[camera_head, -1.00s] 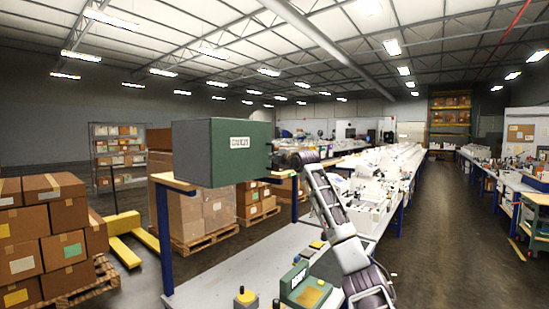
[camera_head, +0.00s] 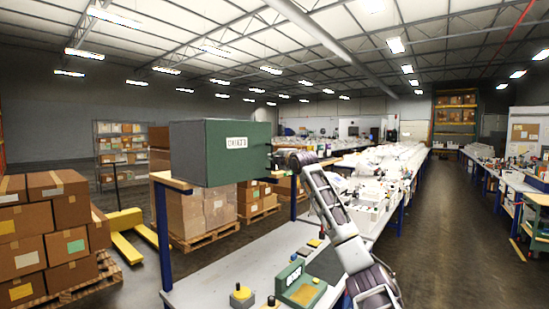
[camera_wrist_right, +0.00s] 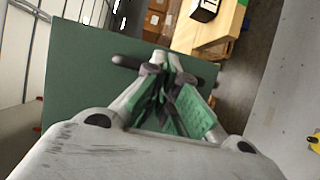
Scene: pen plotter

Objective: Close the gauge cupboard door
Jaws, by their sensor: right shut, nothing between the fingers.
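The gauge cupboard (camera_head: 188,152) is a green box with a grey-green side, standing on a raised wooden shelf in the head view. Its green door (camera_head: 236,168) carries a white label and looks flush or nearly flush with the box; I cannot tell whether a small gap is left. My right gripper (camera_head: 276,160) is at the door's right edge, shut and empty. In the right wrist view, its closed fingertips (camera_wrist_right: 166,58) are in front of the green panel (camera_wrist_right: 85,75), close to a dark bar-like handle (camera_wrist_right: 130,62). Contact is unclear. My left gripper is out of view.
A workbench (camera_head: 215,288) below the shelf holds a green device (camera_head: 298,288) and a yellow-topped button box (camera_head: 242,297). A blue post (camera_head: 162,235) supports the shelf's left end. Stacked cartons (camera_head: 45,230) stand left, with a yellow pallet truck (camera_head: 125,222) beside them.

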